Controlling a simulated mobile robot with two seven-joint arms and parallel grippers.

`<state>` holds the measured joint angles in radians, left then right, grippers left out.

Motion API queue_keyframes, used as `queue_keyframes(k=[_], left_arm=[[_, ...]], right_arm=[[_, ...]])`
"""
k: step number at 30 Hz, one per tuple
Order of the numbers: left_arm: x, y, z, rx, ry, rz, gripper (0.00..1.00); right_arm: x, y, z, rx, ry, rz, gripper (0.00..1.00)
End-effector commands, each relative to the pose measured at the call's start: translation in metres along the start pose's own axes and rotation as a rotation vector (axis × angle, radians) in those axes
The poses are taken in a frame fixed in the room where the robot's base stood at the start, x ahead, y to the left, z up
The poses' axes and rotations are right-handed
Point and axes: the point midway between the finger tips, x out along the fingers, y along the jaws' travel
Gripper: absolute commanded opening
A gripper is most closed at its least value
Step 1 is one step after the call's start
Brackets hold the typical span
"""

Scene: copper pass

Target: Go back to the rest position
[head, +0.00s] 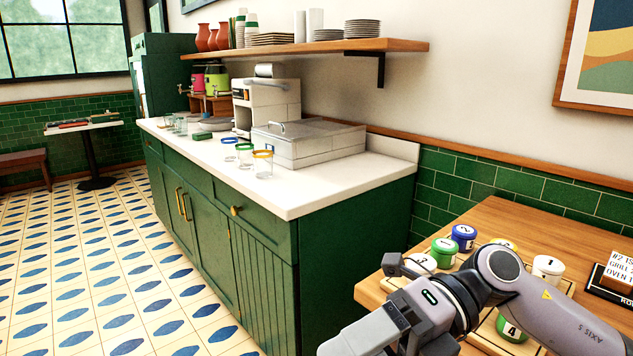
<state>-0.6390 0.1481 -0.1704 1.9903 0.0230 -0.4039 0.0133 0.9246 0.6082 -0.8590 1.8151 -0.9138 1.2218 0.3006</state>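My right arm comes in from the lower right in the head view, above a wooden table (490,218). Its gripper (372,335) reaches toward the bottom edge, left of the numbered jars. Its fingertips are not clear enough to tell whether they are open or shut, and no held object is visible. My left gripper is not in view.
Jars with green (444,246), blue (463,238) and white (548,268) colours stand close around my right arm. A sign (617,275) is at the right. A green counter (352,240) stands left of the table, and tiled floor (90,270) lies open beyond.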

Motion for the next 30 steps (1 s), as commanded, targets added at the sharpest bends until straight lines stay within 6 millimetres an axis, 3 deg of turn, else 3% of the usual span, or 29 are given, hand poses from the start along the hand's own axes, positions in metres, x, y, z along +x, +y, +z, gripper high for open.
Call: queue_keyframes(k=[3, 8, 14, 19, 23, 26, 30], left_arm=[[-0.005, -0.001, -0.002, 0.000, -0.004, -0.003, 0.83], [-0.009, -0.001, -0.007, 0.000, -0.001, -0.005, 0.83], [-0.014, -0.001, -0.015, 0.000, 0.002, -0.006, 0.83], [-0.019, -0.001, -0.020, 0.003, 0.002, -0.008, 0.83], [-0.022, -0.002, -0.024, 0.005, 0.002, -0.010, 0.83], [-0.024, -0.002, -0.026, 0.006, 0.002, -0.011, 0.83], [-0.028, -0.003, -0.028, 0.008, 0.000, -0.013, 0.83]], right_arm=[[0.011, 0.015, 0.010, 0.079, -0.116, 0.221, 0.83], [0.006, 0.024, 0.028, 0.208, -0.297, 0.475, 0.83], [-0.019, 0.006, 0.049, 0.441, -0.575, 0.754, 0.83], [-0.047, -0.039, 0.053, 0.695, -0.841, 0.938, 0.83], [-0.066, -0.090, 0.040, 0.918, -1.053, 1.035, 0.83], [-0.076, -0.135, 0.017, 1.106, -1.215, 1.084, 0.83], [-0.079, -0.199, -0.034, 1.391, -1.438, 1.109, 0.83]])
